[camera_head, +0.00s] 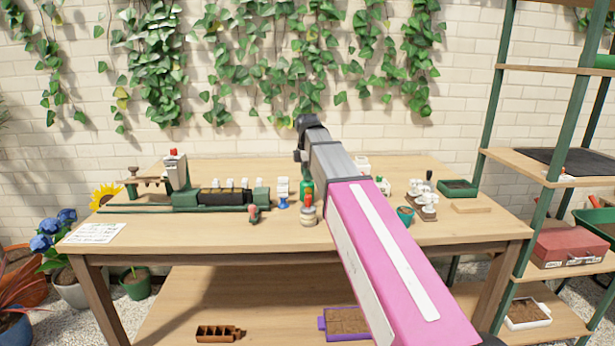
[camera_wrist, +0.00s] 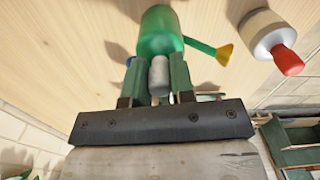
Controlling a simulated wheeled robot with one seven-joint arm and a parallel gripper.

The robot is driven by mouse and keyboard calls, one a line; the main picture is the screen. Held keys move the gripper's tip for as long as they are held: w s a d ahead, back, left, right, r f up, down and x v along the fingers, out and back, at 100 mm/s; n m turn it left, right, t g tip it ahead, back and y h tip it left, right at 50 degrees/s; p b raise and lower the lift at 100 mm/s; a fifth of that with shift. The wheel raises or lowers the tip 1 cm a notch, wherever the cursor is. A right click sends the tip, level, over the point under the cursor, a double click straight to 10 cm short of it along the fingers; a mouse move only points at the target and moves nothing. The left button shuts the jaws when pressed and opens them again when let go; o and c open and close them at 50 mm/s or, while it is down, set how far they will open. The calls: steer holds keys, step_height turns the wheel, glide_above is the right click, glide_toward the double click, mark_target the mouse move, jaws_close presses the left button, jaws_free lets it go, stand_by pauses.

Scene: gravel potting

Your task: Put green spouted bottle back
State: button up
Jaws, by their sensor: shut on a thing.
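The green spouted bottle (camera_wrist: 160,30) is in the wrist view, with a yellow-tipped spout pointing right and a grey top. My gripper (camera_wrist: 158,60) has its two green fingers closed on either side of the grey top. In the head view the green bottle (camera_head: 306,186) shows upright at the middle of the table, partly covered by a red-topped bottle in front. My arm hides most of the gripper there. I cannot tell whether the bottle's base touches the table.
The cream red-topped bottle (camera_head: 308,213) stands close by, also in the wrist view (camera_wrist: 265,32). A blue item (camera_head: 283,202) is to the left, beside the green machine (camera_head: 220,196). A teal pot (camera_head: 405,215) and a tray of white items (camera_head: 424,200) are to the right. The table's front is mostly clear.

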steer(key=shift+f, duration=0.35)
steer(key=shift+f, duration=0.15)
steer(key=o, duration=0.8)
step_height(320, 180, up, 12)
steer(key=shift+r, duration=0.15)
